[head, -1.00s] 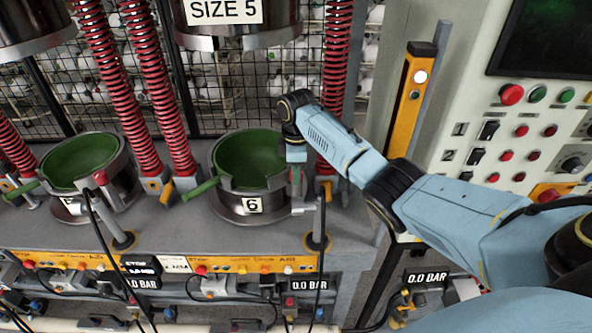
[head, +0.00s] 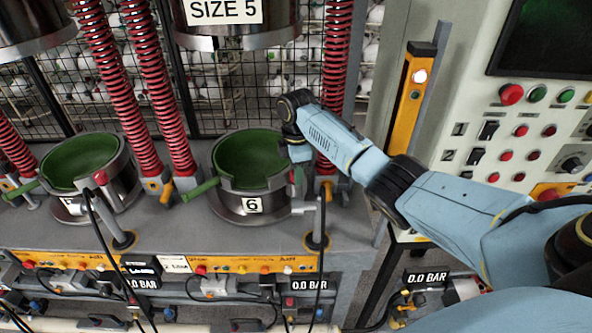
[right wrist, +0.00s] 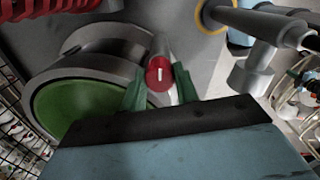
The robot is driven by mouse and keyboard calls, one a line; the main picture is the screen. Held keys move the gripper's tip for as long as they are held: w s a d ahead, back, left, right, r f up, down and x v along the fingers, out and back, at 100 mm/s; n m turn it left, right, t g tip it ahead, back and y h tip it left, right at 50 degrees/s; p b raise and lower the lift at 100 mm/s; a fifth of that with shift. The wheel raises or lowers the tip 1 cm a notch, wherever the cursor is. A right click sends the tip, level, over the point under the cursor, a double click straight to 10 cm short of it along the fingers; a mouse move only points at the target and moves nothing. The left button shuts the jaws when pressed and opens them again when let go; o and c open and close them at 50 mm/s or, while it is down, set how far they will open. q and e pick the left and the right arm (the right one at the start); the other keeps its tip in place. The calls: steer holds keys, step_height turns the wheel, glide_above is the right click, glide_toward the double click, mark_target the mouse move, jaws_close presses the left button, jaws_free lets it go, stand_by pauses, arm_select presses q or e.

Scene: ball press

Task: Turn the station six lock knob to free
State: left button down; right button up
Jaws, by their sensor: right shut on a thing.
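The station six mould (head: 253,205) is a round metal pot with a green inside and a "6" label, and it also shows in the right wrist view (right wrist: 85,62). The lock knob (right wrist: 159,74) is red with a short white line on its face, at the mould's side. My right gripper (right wrist: 160,80) has its green fingers on either side of the knob and is shut on it. In the head view my right gripper (head: 298,172) is at the right side of the mould, and the knob is hidden there. My left gripper is not in view.
Another green-lined mould (head: 118,185) stands to the left. Red springs (head: 178,120) rise beside and behind the mould. The "SIZE 5" upper part (head: 235,36) hangs above. A control panel (head: 535,130) with buttons is at the right.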

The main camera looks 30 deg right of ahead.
steer(key=o, duration=0.9)
steer(key=shift+d+r, duration=0.1)
steer(key=shift+r, duration=0.1)
steer(key=shift+o, duration=0.4)
steer(key=shift+s, duration=0.1)
steer(key=shift+f, duration=0.1)
